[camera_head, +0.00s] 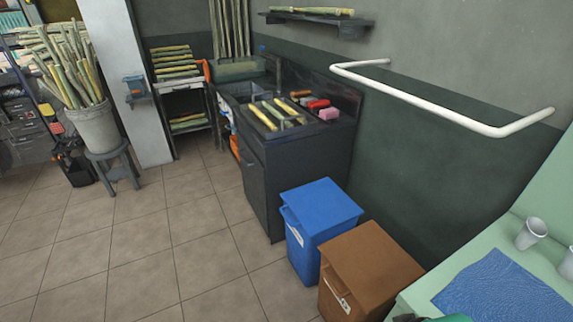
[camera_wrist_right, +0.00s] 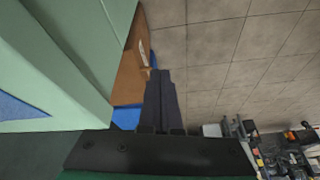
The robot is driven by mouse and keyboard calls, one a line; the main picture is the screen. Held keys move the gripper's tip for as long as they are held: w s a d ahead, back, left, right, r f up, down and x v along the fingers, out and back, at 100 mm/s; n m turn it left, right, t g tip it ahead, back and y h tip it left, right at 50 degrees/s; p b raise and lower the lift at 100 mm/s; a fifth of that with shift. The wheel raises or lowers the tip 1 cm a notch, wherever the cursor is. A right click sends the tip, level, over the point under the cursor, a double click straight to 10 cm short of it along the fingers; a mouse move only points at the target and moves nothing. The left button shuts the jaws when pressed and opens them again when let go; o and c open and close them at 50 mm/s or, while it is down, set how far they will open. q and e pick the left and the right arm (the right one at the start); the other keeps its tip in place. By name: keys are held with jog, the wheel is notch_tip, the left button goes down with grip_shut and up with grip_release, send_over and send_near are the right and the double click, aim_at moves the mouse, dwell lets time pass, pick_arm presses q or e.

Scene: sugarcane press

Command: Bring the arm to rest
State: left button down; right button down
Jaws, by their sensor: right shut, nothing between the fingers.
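My right gripper (camera_wrist_right: 160,75) shows in the right wrist view with its two dark fingers pressed together and nothing between them. It is over open space beside the pale green counter, with the tiled floor behind it. In that view the brown bin and a bit of the blue bin show just beyond the fingers. In the head view only a small dark and green piece shows at the bottom edge near the counter; I cannot tell whether it is my arm. My left gripper is in neither view.
The pale green counter (camera_head: 487,247) holds a blue cloth (camera_head: 505,290) and white cups (camera_head: 531,233). A brown bin (camera_head: 370,262) and a blue bin (camera_head: 322,208) stand beside it. A dark sink cabinet (camera_head: 300,165) holds cane pieces. A white rail (camera_head: 440,97) juts from the wall.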

jog(key=s+d+f+g+h, duration=0.1)
jog(key=s+f, duration=0.1)
jog(key=f, duration=1)
jog(key=s+f+g, duration=0.1)
jog(key=s+f, duration=0.1)
jog(key=f, duration=1.1)
jog(key=s+d+f, duration=0.3)
jog(key=s+f, duration=0.8)
jog(key=s, duration=0.4)
jog(key=shift+s+f+g, duration=0.25)
jog(key=shift+f+g, duration=0.15)
